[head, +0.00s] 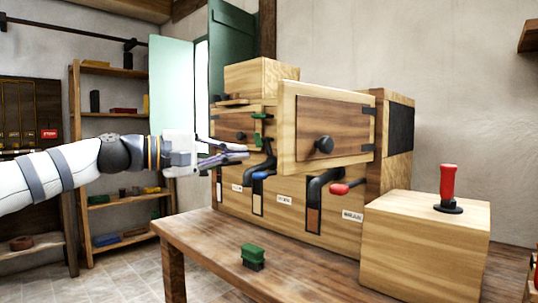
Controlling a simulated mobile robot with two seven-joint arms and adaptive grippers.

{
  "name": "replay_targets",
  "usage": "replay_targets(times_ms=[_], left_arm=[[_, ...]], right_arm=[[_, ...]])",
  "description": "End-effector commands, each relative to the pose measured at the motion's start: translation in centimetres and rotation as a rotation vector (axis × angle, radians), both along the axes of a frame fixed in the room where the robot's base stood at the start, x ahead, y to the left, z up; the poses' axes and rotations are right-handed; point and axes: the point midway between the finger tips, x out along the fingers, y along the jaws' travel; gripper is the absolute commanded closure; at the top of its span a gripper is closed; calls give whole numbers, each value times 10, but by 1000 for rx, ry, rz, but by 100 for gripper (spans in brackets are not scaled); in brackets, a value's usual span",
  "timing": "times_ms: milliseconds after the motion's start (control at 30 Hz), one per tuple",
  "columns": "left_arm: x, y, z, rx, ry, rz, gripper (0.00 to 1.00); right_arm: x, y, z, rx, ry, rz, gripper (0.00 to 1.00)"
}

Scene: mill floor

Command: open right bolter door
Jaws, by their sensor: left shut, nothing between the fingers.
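The bolter is a long wooden cabinet (285,212) behind the table. Its right door (289,125) has a light frame, a dark panel and a black knob (324,145). It stands swung out from the cabinet, with its hinges on the right and its free left edge nearer me. A smaller door (229,128) with a black knob sits farther left and looks closed. My left gripper (246,155) is shut and empty, left of the right door's free edge and apart from it. My right gripper is not in view.
Spouts with red (340,188), blue (263,174) and green handles line the cabinet front. A green brush (253,257) lies on the wooden table (215,250). A wooden box (425,243) at the right bears a red-handled tool (448,186). Shelves (75,155) stand at left.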

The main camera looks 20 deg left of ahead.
Motion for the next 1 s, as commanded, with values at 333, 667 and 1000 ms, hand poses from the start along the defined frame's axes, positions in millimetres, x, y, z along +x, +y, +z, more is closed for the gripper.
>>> replay_targets(times_ms=[333, 667, 1000], left_arm=[[18, -27, 14, -53, 3, -40, 100], [58, -75, 16, -50, -1, -39, 100], [44, -100, 15, -51, -1, -35, 100]], right_arm=[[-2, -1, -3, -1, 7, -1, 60], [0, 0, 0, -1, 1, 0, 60], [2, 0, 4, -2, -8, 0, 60]])
